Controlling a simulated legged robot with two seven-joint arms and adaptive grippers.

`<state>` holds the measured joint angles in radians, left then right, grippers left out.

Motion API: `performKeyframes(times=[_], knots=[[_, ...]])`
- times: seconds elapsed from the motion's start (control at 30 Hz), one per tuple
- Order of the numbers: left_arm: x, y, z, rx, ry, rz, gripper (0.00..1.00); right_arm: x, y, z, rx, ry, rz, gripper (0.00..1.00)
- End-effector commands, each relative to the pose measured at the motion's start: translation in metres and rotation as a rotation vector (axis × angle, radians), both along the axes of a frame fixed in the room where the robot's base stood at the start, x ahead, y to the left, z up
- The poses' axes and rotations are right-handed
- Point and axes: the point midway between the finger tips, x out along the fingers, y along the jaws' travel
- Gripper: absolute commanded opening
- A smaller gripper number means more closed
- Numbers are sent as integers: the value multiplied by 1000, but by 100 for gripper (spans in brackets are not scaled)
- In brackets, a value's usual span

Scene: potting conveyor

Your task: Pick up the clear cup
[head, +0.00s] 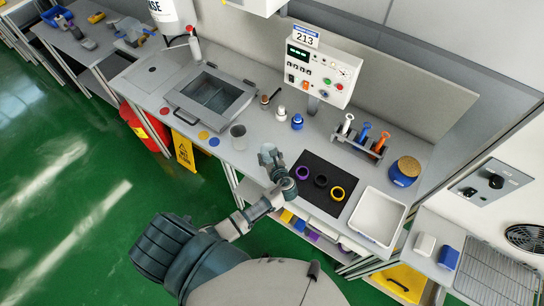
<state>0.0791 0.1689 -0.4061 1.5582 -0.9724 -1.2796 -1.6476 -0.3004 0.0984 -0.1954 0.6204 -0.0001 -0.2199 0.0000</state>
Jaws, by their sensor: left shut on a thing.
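My left gripper (271,159) is over the front part of the grey workbench (222,158), left of the black mat (312,201). It is shut on a pale, see-through thing that looks like the clear cup (266,149); its outline is hard to tell from the fingers. I cannot tell whether the cup touches the bench. A separate grey cup (238,137) stands upright just to the left, apart from the gripper. My right gripper is not in view.
Purple, black and yellow rings lie on the mat. A white tray (375,218) is to the right. A rack of colored tools (360,140), a blue jar (404,171), a control box (317,76) and a recessed sink-like box (211,97) stand around. Small bottles (297,121) are behind.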

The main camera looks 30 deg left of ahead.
Motion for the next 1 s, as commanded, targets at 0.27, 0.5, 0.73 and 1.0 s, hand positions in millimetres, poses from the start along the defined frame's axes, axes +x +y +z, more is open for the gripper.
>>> performKeyframes(times=[0.27,0.5,0.73,1.0], knots=[[0,-5,15,6,-2,-1,25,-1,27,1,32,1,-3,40],[0,-10,37,10,-3,0,25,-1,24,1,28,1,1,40],[-18,-23,37,4,0,-1,25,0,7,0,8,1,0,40],[-47,-47,40,1,0,0,25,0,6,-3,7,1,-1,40]])
